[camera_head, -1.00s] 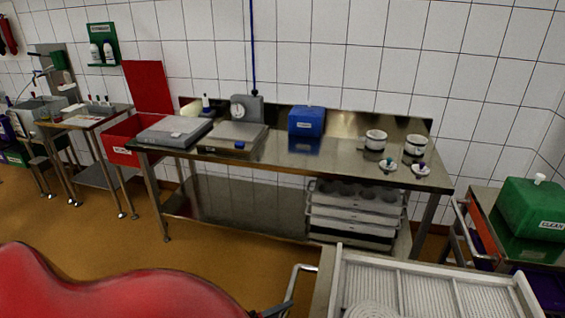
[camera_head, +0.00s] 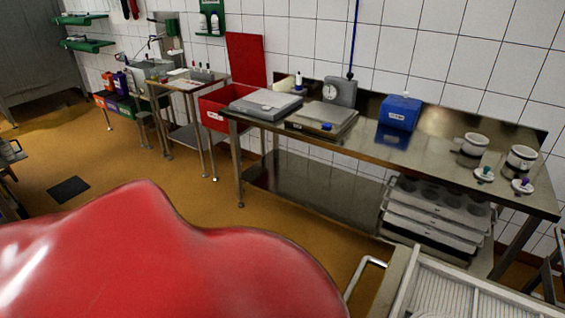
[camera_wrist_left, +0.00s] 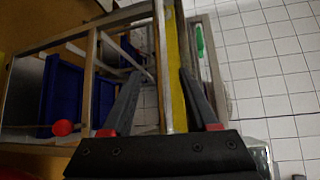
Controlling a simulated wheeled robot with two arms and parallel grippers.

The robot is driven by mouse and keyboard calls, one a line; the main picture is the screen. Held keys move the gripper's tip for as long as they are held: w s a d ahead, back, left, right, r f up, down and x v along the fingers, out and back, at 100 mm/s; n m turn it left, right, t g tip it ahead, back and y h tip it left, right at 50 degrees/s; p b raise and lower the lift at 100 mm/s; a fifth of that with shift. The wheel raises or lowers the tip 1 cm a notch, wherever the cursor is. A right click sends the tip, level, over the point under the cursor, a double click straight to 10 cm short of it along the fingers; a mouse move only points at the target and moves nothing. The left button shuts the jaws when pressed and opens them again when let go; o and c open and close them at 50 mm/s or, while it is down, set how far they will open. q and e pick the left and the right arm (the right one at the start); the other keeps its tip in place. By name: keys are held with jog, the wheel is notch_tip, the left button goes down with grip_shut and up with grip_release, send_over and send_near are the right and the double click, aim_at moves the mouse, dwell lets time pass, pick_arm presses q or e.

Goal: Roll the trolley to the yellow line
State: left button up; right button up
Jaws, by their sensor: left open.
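A trolley with a metal handle (camera_head: 363,278) and a white ribbed tray (camera_head: 438,292) on top is at the lower right of the head view. Only its near corner shows; its wheels are hidden. My left gripper (camera_wrist_left: 162,76) is open in the left wrist view, and hidden in the head view. A metal bar (camera_wrist_left: 163,60) and a yellow strip (camera_wrist_left: 178,60) pass between its fingers, or behind them; I cannot tell which, nor whether they touch. I cannot make out the yellow line on the floor. My right gripper is in neither view.
A steel table (camera_head: 345,143) stands along the tiled wall beyond the trolley, with stacked trays (camera_head: 432,222) beneath. A smaller table (camera_head: 185,84) and a red bin (camera_head: 217,108) are further left. Open brown floor (camera_head: 150,165) lies at left. Blue crates (camera_wrist_left: 70,95) show in the left wrist view.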

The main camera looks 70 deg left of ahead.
pick_arm(q)
jog(key=s+a+r, duration=0.1)
jog(key=s, duration=0.5)
jog(key=shift+s+p, duration=0.3)
